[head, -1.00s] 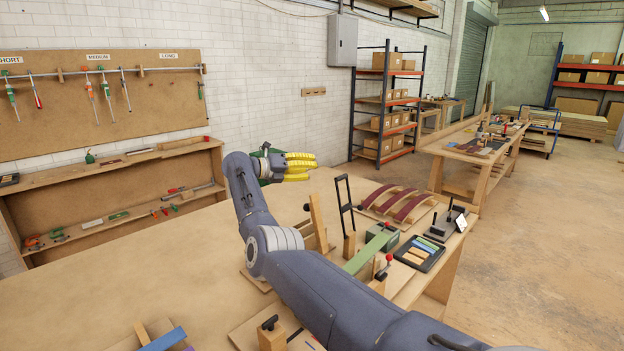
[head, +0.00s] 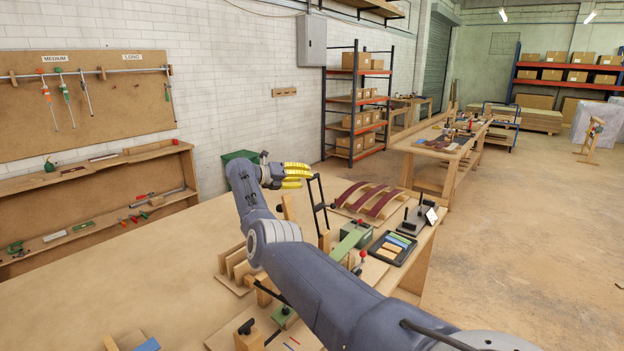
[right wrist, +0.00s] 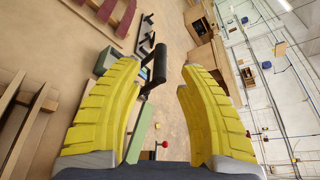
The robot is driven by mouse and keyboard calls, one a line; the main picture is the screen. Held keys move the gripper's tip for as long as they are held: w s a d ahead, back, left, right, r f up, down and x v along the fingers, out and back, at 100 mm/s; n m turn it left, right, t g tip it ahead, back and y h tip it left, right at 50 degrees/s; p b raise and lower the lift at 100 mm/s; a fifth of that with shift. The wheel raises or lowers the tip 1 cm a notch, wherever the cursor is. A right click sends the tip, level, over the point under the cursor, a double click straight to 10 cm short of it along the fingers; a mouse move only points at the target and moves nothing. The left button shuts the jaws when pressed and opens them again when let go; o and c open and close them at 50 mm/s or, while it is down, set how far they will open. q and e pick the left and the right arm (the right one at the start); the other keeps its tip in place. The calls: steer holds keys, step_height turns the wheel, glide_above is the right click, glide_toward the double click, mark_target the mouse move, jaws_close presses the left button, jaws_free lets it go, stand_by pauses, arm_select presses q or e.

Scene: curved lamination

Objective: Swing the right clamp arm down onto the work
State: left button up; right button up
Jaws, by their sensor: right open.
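The right clamp arm appears to be the black frame (head: 318,207) standing raised and slightly tilted on the bench. In the right wrist view its black crossbar handle (right wrist: 155,65) lies between the fingertips. My right gripper (head: 311,175) has yellow fingers, spread open, close to the top of that frame; contact cannot be told. It also shows in the right wrist view (right wrist: 160,80), open around the handle. A green strip (head: 346,243) lies below, beside a red-knobbed lever (head: 362,255). My forearm hides part of the fixture. My left gripper is not in view.
Curved dark-red laminations (head: 368,198) rest on a board behind. A black tray (head: 390,248) with coloured blocks lies at right, near the bench edge. Wooden uprights (head: 238,265) stand left of my arm. The bench's left part (head: 130,265) is largely clear.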

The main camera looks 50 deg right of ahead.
steer(key=shift+x, duration=2.3)
steer(key=shift+c, duration=0.2)
jaws_close()
